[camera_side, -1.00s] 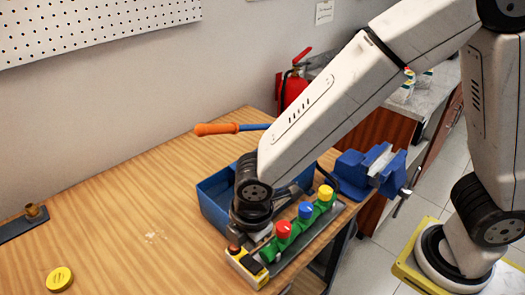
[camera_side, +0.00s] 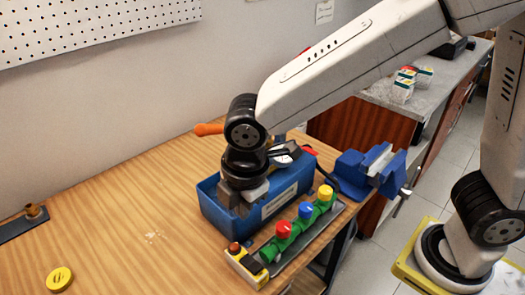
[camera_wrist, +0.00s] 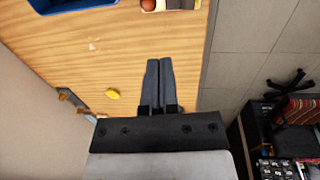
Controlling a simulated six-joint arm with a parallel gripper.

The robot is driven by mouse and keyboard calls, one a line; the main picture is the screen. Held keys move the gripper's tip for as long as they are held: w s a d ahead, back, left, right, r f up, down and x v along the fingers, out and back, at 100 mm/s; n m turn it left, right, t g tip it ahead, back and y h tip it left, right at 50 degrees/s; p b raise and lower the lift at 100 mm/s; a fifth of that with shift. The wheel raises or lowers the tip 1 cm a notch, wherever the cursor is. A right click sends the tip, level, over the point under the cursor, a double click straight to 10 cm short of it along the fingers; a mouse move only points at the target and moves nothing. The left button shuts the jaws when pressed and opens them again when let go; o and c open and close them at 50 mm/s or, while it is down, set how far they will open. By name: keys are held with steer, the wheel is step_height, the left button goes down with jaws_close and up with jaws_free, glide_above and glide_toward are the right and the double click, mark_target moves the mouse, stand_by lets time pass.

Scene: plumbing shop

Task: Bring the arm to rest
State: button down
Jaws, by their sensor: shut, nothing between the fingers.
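My gripper (camera_wrist: 159,64) is shut and empty in the wrist view, its two grey fingers side by side above the wooden bench. In the side view my wrist and gripper are in front of or over the blue bin (camera_side: 283,203); the fingertips are hard to make out there. The gripper hides part of the bin.
A yellow box with a red button (camera_side: 246,265) and a green manifold with red, blue and yellow knobs (camera_side: 303,226) stand at the bench front. A blue vise (camera_side: 370,168) is at right. A yellow disc (camera_side: 59,280) lies at left. The bench middle (camera_side: 130,215) is clear.

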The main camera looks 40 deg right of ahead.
steer(key=s+d+f+m, duration=0.1)
steer(key=d+f+m, duration=0.2)
steer(key=d+m, duration=0.6)
steer(key=s+d+f+m+t, duration=0.1)
steer(key=d+f+m, duration=0.3)
steer(key=d+m, duration=0.5)
steer(key=shift+s+d, duration=0.35)
steer(key=shift+d, duration=1.85)
